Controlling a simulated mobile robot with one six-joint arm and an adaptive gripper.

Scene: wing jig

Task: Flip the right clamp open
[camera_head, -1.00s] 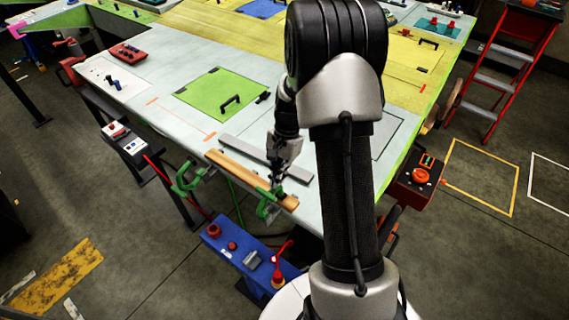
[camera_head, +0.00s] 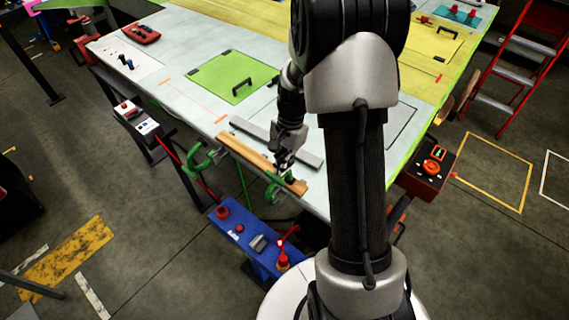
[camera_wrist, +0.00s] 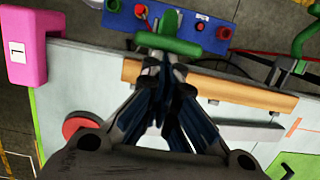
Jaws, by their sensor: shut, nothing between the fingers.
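The right clamp (camera_head: 276,190) is green and sits at the near table edge, at the right end of a wooden strip (camera_head: 246,153). In the wrist view, a green part of this clamp (camera_wrist: 168,43) lies just beyond my fingertips. My gripper (camera_head: 284,164) is directly above the clamp, pointing down. In the wrist view my gripper (camera_wrist: 165,68) has its fingertips together, with nothing held between them. They are at or very near the green part; contact is unclear. The fingers partly hide the clamp, so whether its handle is up or down cannot be told.
The left clamp (camera_head: 202,160) grips the strip's other end. A grey bar (camera_head: 303,156) lies behind the strip. A blue control box (camera_head: 250,243) with a red lever stands below the edge. A red-buttoned box (camera_head: 430,168) is at the right.

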